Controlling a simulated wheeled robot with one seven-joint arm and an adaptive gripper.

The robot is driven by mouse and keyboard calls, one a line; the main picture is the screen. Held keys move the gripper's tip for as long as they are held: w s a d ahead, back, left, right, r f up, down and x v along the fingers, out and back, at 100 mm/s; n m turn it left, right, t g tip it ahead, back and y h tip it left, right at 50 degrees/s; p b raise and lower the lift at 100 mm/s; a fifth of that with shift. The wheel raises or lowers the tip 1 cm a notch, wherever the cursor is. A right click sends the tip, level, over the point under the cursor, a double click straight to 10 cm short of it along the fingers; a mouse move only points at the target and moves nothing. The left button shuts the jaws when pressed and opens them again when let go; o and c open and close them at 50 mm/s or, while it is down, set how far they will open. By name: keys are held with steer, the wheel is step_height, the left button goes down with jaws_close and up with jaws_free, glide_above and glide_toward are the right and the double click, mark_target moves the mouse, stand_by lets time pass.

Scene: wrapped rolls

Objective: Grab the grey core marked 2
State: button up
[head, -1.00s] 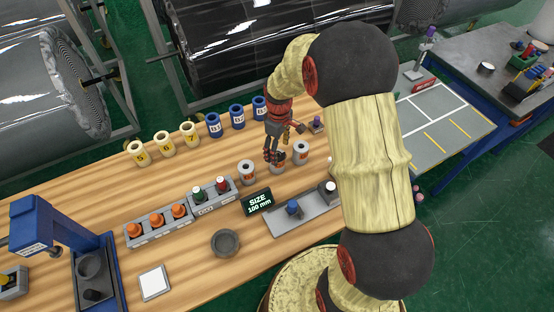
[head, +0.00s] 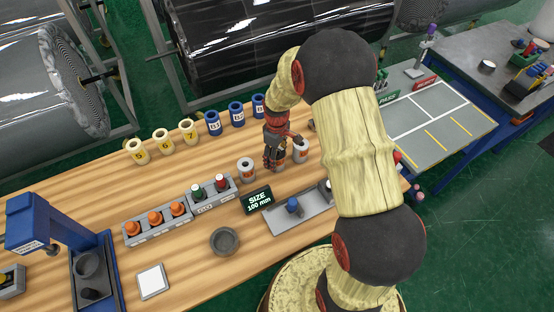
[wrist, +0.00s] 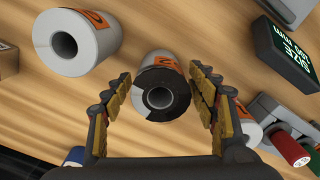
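The grey core marked 2 (wrist: 153,112) stands in the middle of the wrist view, its open end facing the camera and an orange label on its side. My gripper (wrist: 163,84) is open, with one finger on each side of this core and gaps visible between. In the head view my gripper (head: 275,162) is low over the middle of the three grey cores, hiding most of it. One grey core (head: 246,171) stands to its left and another (head: 301,152) to its right.
Yellow cores (head: 163,142) and blue cores (head: 214,124) stand in a row behind. A size sign (head: 257,200) and a grey tray (head: 283,226) are in front. A holder with orange-topped items (head: 155,232) is at left. Bare wood lies between.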

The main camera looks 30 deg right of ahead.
steer(key=c, duration=1)
steer(key=shift+r, duration=0.1)
steer(key=shift+c, duration=0.3)
